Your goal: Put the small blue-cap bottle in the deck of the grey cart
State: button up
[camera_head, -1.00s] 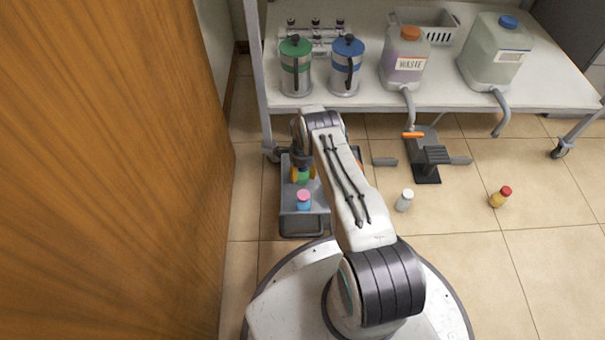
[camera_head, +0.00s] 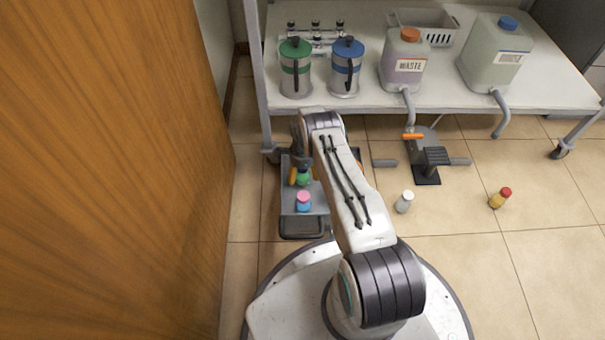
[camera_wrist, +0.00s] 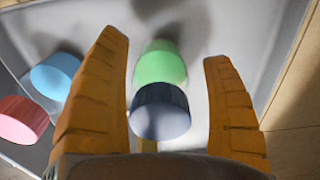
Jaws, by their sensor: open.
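In the head view the small bottle (camera_head: 303,178) stands on the deck of the grey cart (camera_head: 290,222), partly hidden by my gripper. My gripper (camera_wrist: 164,52) is open, with its orange fingers on either side of the bottle and a visible gap at each side. In the head view my gripper (camera_head: 302,174) is over the far part of the deck, and my arm hides the deck's right side.
A white-capped bottle (camera_head: 404,202) and a red-capped yellow bottle (camera_head: 500,198) are on the floor at right. A wooden panel (camera_head: 110,170) bounds the left, and a white bench (camera_head: 480,95) the back.

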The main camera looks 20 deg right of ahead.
notch_tip(320, 180, up, 12)
jog(key=p, duration=0.5)
jog(key=shift+f, duration=0.1)
jog(key=s+a+r+n, duration=0.2)
jog(key=r+n, duration=0.1)
jog(key=r, duration=0.7)
jog(key=s+a+r+n+t, duration=0.1)
jog(key=s+a+r+n, duration=0.2)
jog(key=r, duration=0.8)
jog(key=s+a+r+n, duration=0.15)
jog(key=r+n, duration=0.25)
jog(key=r, duration=0.6)
jog(key=s+a+r+n, duration=0.1)
jog(key=s+r+n, duration=0.2)
jog(key=s, duration=0.6)
jog(key=s+a+r+n, duration=0.2)
jog(key=s+r+n, duration=0.1)
jog(key=s, duration=0.6)
jog(key=s+a+r+n+t, duration=0.1)
jog(key=s+r+n, duration=0.3)
jog(key=s, duration=0.4)
jog(key=shift+s+a+n, duration=0.25)
jog(key=shift+s+n, duration=0.15)
jog(key=shift+n, duration=0.1)
jog(key=shift+r, duration=0.1)
